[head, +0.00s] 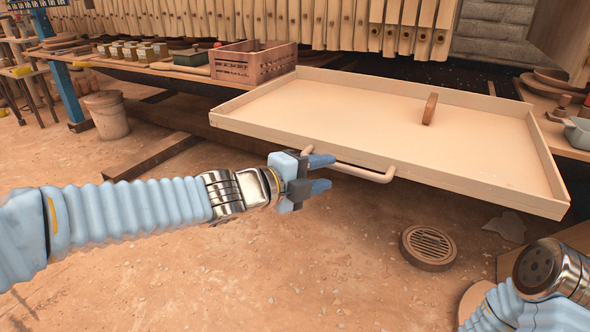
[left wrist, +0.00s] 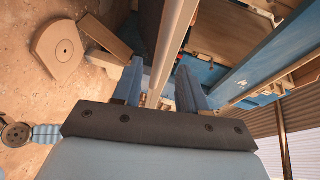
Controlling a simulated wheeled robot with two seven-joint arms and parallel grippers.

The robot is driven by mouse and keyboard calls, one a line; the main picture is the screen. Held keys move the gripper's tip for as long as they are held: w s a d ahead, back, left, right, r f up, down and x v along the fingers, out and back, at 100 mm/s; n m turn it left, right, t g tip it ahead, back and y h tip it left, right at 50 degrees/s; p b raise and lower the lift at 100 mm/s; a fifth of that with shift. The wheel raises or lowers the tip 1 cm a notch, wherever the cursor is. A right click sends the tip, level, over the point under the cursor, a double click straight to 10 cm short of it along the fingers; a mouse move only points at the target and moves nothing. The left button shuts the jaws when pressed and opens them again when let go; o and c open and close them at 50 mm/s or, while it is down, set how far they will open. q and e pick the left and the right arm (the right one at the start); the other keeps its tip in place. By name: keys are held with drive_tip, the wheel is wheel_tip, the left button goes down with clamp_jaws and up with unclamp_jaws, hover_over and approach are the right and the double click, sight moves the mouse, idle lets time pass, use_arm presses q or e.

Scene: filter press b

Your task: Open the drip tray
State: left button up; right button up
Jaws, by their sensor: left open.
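The drip tray (head: 330,120) is a wide, shallow, pale box under the row of hanging plates, and it juts out toward me. A pale bar handle (head: 375,175) is fixed along its front wall. My left gripper (head: 322,174) is open at the left part of the handle. In the left wrist view the bar (left wrist: 172,45) runs between the two spread fingers (left wrist: 160,85); I cannot tell whether they touch it. My right arm shows at the lower right, but its gripper jaws do not show.
A brown disc (head: 430,108) stands on edge in the tray. A wooden crate (head: 253,63) sits on the bench to the left. A bucket (head: 106,115) stands on the floor at left. A round drain grate (head: 428,246) lies on the floor. The floor before the tray is mostly clear.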

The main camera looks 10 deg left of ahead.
use_arm(q)
drive_tip(key=p+v, duration=0.2)
drive_tip(key=v, duration=0.5)
drive_tip(key=shift+s+a, duration=0.25)
drive_tip(key=shift+s, duration=0.05)
wheel_tip(320, 180, down, 29)
drive_tip(key=w+n+g+y+p, duration=0.1)
drive_tip(key=w+n+g+y, duration=0.25)
drive_tip(key=n, duration=1.25)
drive_tip(key=s+f+n+g+y, duration=0.3)
drive_tip(key=s+f+n+g, duration=0.4)
drive_tip(key=s+f+n, duration=0.4)
drive_tip(key=s+f, duration=0.6)
drive_tip(key=f, duration=0.3)
drive_tip(key=shift+a+g+p, duration=0.35)
drive_tip(key=shift+p, duration=0.05)
